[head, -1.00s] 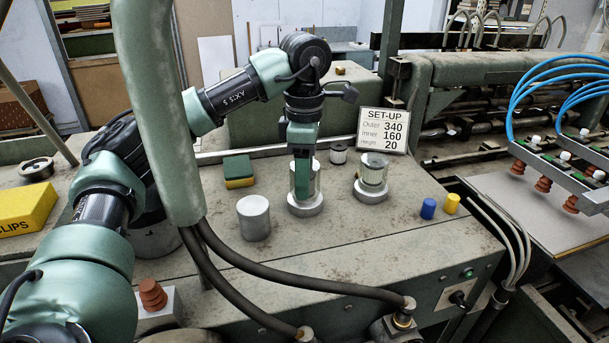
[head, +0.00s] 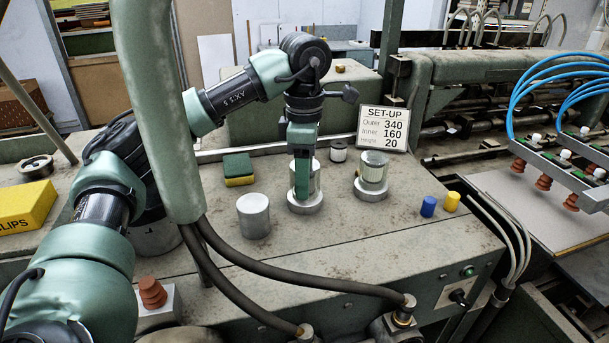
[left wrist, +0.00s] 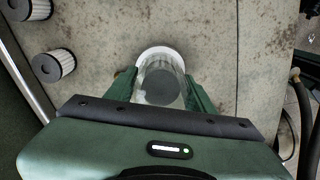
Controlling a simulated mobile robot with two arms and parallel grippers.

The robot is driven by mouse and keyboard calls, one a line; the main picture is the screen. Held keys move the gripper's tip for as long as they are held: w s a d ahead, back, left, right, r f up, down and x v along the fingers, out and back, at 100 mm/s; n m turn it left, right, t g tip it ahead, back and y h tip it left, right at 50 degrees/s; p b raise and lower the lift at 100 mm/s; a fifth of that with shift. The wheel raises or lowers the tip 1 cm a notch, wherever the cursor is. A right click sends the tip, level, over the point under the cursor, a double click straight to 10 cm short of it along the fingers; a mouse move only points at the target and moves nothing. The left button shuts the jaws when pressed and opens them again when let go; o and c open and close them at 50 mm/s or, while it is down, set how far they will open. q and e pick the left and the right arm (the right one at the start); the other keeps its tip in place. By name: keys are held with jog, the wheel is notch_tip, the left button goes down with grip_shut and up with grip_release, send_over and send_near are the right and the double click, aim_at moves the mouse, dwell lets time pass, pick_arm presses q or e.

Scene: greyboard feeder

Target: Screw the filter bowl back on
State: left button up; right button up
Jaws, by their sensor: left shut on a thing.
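My left gripper (head: 303,180) points straight down and is shut on the clear filter bowl (head: 313,176). The bowl stands upright at a pale round ring (head: 305,206) on the machine top. In the left wrist view the clear bowl (left wrist: 161,82) sits between the two green fingers (left wrist: 163,92), with the white ring (left wrist: 158,53) around its far end. I cannot tell from these views whether the bowl's thread is engaged. The fingers hide part of the bowl in the head view. My right gripper is not in view.
A similar clear-sided unit (head: 372,172) stands to the right, with a small pale cylinder (head: 338,152) behind. A grey cylinder (head: 253,216) and a green-yellow sponge (head: 238,169) are to the left. Blue (head: 428,206) and yellow (head: 451,202) caps stand near the right edge.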

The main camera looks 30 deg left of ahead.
pick_arm(q)
jog(key=shift+f, duration=0.1)
jog(key=o, duration=1.4)
jog(key=shift+o, duration=0.2)
jog(key=shift+r, duration=3.9)
